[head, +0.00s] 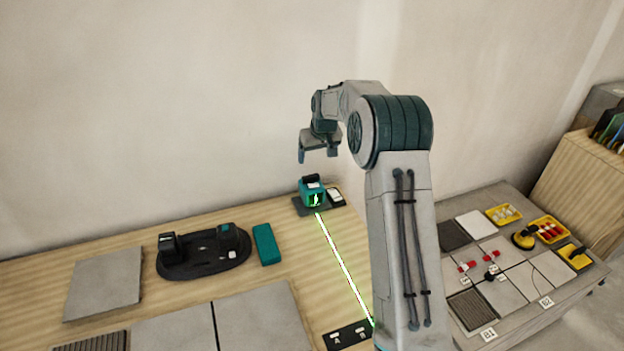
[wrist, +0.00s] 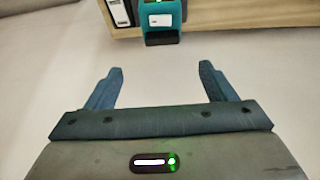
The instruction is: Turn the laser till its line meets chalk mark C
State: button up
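The teal laser (head: 312,193) stands on a dark base plate at the back edge of the wooden table. Its green line (head: 343,265) runs forward and right to a dark strip (head: 342,338) with white labels. A and B are readable on the strip. Mark C is not visible; my arm covers the area right of B, where the line reaches the strip's right end. My gripper (head: 318,153) is above the laser, apart from it. In the wrist view its fingers are open and empty (wrist: 161,72), with the laser (wrist: 160,22) beyond them.
A dark oval tray (head: 204,262) with black devices and a teal block (head: 266,244) lie left of the laser. Grey tiles (head: 104,284) lie on the table. A right-hand bench (head: 500,338) holds tiles, yellow trays and tools. The wall is close behind the laser.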

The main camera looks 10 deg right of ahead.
aim_at(310, 176)
jog(key=p+x, duration=0.3)
jog(key=x, duration=0.9)
jog(key=shift+s+a, duration=0.1)
jog(key=shift+a, duration=0.1)
jog(key=shift+r, duration=0.1)
jog(key=c, duration=1)
